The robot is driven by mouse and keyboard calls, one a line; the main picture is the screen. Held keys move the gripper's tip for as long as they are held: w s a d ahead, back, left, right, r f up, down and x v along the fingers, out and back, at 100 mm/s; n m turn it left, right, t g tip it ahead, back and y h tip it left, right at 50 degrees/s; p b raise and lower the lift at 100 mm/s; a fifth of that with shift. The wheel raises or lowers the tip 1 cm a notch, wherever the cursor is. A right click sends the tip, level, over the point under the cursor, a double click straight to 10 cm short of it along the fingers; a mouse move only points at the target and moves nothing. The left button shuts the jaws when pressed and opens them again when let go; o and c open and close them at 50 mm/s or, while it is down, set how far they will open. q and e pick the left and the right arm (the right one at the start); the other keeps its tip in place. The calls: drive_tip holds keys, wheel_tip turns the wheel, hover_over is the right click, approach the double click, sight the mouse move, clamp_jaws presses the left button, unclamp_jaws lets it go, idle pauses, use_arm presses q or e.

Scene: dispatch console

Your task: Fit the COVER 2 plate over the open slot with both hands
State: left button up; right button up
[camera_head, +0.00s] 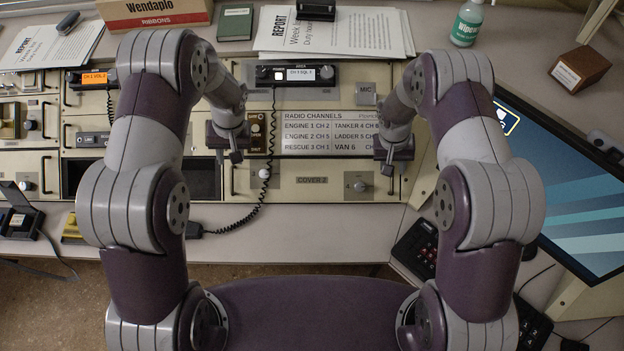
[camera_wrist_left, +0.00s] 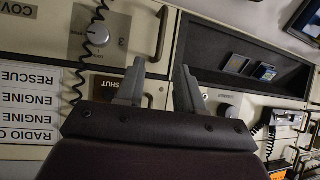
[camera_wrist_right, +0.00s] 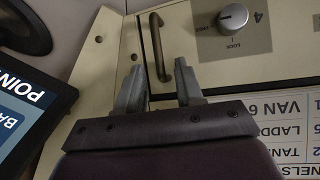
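The COVER 2 plate (camera_head: 312,192) is a cream panel with two knobs and a handle at each end. It lies below the radio channels sign in the head view. The open slot (camera_head: 90,178) is a dark recess left of it, partly hidden by my left arm. My left gripper (camera_wrist_left: 158,75) is open and empty, with the plate's left handle (camera_wrist_left: 161,32) ahead of its fingertips. My right gripper (camera_wrist_right: 159,75) is open and empty, with the right handle (camera_wrist_right: 157,47) ahead, roughly between its fingertips. Contact with either handle is not visible.
The radio channels sign (camera_head: 325,133) lies behind the plate. A coiled cord (camera_head: 266,190) hangs across the plate's left part. Small items (camera_wrist_left: 265,72) lie in the slot. A monitor (camera_head: 570,190) and a black phone (camera_head: 415,248) stand at the right.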

drive_tip(key=shift+r, duration=0.3)
use_arm(q)
wheel_tip(320, 180, up, 7)
drive_tip(key=d, duration=0.1)
drive_tip(key=shift+r, duration=0.15)
use_arm(e)
wheel_tip(320, 180, up, 11)
drive_tip(key=a, duration=0.2)
drive_tip(key=shift+r, duration=0.15)
use_arm(q)
drive_tip(key=shift+d, duration=0.1)
